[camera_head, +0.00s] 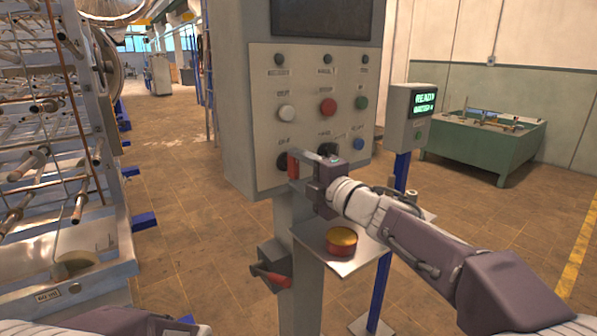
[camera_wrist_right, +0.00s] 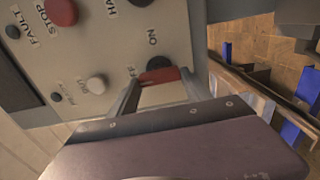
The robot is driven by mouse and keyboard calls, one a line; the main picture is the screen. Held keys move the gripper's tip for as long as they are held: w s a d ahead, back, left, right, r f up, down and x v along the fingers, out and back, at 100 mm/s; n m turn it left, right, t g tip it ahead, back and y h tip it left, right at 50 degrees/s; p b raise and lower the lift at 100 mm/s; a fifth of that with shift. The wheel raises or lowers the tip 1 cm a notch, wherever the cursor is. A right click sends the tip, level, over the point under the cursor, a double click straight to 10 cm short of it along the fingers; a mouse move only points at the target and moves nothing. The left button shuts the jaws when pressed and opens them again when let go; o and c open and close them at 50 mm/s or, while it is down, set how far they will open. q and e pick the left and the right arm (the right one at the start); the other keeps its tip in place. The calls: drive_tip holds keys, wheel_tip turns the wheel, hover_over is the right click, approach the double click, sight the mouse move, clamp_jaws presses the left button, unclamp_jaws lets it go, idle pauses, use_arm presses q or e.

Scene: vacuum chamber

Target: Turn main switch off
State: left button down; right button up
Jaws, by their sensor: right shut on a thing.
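The grey control panel (camera_head: 262,110) stands in the middle of the head view. A red switch handle (camera_head: 293,167) sits at its lower left, over a dark round base. In the right wrist view the red handle (camera_wrist_right: 160,75) is between the fingertips, near the word ON. My right gripper (camera_head: 303,167) is shut on this handle, reaching it from the right. The gripper hides part of the panel's lower edge. Only part of my left arm shows at the bottom left; its gripper is out of view.
A small shelf below holds a red-and-yellow round object (camera_head: 341,240). A red lever (camera_head: 270,275) is lower on the post. A metal rack (camera_head: 70,200) stands at left.

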drive_tip(key=shift+f, duration=0.1)
drive_tip(key=o, duration=1.4)
drive_tip(key=shift+c, duration=0.2)
drive_tip(key=v, duration=0.9)
drive_tip(key=shift+p, duration=0.45)
